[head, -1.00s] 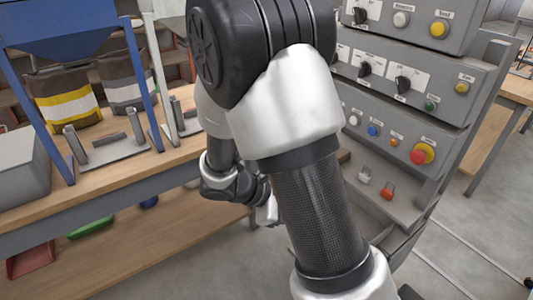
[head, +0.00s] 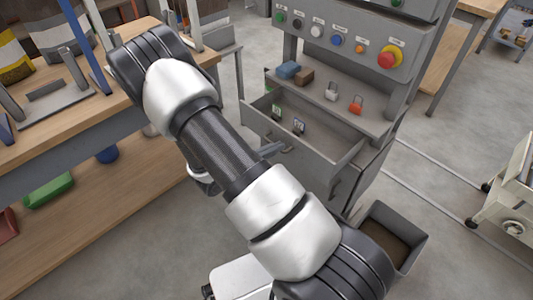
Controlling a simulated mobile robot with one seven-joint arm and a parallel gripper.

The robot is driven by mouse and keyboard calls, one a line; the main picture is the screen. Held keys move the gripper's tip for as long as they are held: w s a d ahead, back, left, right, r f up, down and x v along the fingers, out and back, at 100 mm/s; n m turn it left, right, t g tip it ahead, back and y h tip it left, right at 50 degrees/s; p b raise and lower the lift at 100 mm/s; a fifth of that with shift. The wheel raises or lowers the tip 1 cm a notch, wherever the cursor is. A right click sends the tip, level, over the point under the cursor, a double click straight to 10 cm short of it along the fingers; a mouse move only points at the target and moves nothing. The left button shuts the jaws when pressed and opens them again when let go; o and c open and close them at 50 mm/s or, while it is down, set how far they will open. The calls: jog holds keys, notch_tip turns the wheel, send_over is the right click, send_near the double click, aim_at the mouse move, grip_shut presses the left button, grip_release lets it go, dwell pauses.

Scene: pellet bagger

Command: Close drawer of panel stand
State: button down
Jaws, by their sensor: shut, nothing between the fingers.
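The panel stand (head: 412,85) is a grey cabinet with rows of buttons, right of centre in the head view. Its upper drawer (head: 315,158) is open, pulled out toward the lower left. Two small tagged items (head: 298,127) lie inside it. My arm crosses the picture in front of the drawer's left side and hides most of my gripper.
A shelf above the drawer holds a blue block (head: 288,70), a brown block (head: 304,77) and two padlocks, one red (head: 356,105). A dark bin (head: 405,225) stands on the floor at the lower right. A wooden workbench (head: 110,95) is at left. A cart (head: 512,190) stands at far right.

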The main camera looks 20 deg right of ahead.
jog(key=shift+x, duration=1.05)
jog(key=shift+d, duration=0.1)
jog(key=b, duration=0.2)
send_over(311, 136)
jog(key=a, duration=0.1)
jog(key=shift+s, duration=0.1)
jog(key=shift+w+d+r, duration=0.15)
jog(key=shift+w+d, duration=0.05)
jog(key=shift+d, duration=0.3)
